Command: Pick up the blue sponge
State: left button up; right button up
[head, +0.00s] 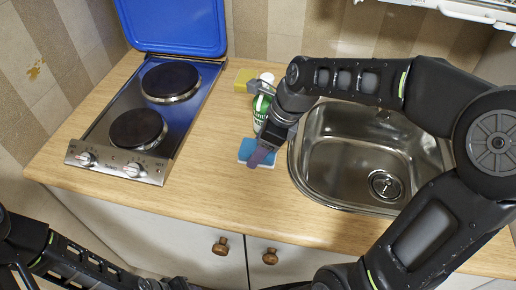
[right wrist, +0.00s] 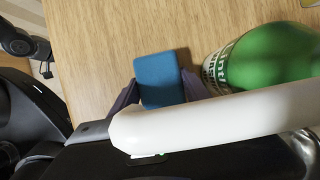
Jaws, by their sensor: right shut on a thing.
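The blue sponge (head: 256,152) lies on the wooden counter between the hob and the sink in the head view, with a pale layer under its blue top. My right gripper (head: 262,156) reaches down over it from the right. In the right wrist view the sponge (right wrist: 160,78) sits between the two fingers of my right gripper (right wrist: 158,92), which are shut on it. I cannot tell whether it is lifted off the counter. My left arm shows at the lower left of the head view, but its gripper fingers cannot be made out.
A green and white bottle (head: 261,112) stands close behind my right gripper. A yellow sponge (head: 243,80) lies further back. The steel sink (head: 310,190) is at the right. The hob (head: 105,150), its blue lid (head: 178,25) raised, is at the left. The counter's front strip is clear.

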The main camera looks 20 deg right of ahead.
aim_at(256, 147)
jog(key=shift+r, duration=0.55)
jog(key=v, duration=0.2)
jog(key=shift+d+r, duration=0.1)
jog(key=shift+r, duration=0.2)
jog(key=s+d+b, duration=0.2)
jog(key=s+d, duration=0.8)
jog(key=d, duration=0.3)
jog(key=shift+s+d+b, duration=0.25)
jog(key=shift+d+b, duration=0.05)
jog(key=o, duration=0.7)
jog(key=c, duration=0.6)
